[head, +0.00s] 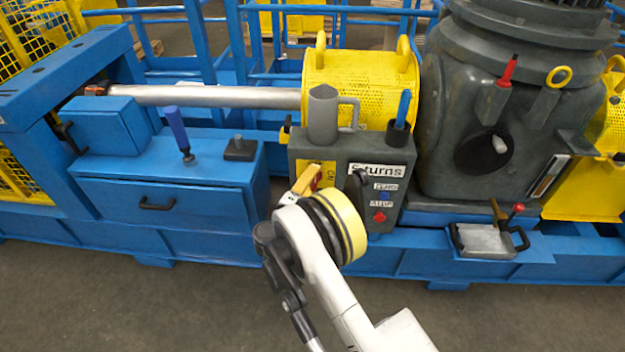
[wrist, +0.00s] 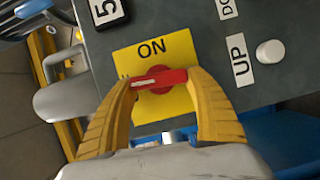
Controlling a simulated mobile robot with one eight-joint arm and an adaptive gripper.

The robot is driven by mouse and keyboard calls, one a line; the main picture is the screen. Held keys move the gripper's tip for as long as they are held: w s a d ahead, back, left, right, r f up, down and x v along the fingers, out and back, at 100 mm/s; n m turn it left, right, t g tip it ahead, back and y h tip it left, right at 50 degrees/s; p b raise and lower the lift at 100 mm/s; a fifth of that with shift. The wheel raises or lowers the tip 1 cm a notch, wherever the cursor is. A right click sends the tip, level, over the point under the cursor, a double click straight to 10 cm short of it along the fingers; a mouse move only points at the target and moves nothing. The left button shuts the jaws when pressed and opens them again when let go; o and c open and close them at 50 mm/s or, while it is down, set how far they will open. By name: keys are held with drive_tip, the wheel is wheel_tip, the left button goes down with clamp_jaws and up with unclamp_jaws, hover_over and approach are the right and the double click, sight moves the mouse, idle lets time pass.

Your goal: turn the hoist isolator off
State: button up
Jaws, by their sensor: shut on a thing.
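The hoist isolator is a red rotary handle (wrist: 160,79) on a yellow plate (wrist: 178,52) marked ON, on the grey control box (head: 332,150). In the wrist view the handle lies nearly level, its white mark towards the left finger and the ON lettering above it. Dark lettering beside the left finger is mostly covered. My gripper (wrist: 163,82) has its two yellow fingers closed on the handle's ends. In the head view my gripper (head: 306,180) is at the box's front left, and my wrist hides part of the box front.
A white button (wrist: 270,52) labelled UP sits right of the plate. A grey mug (head: 323,115) and a blue-handled tool (head: 402,108) stand on the box top. A blue cabinet (head: 160,195) is left; open floor lies in front.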

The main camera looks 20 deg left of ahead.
drive_tip(key=shift+n, duration=0.5)
drive_tip(key=o, duration=1.2)
drive_tip(key=shift+c, duration=0.2)
drive_tip(key=s+a, duration=0.2)
drive_tip(key=s, duration=1)
drive_tip(key=shift+w, duration=0.1)
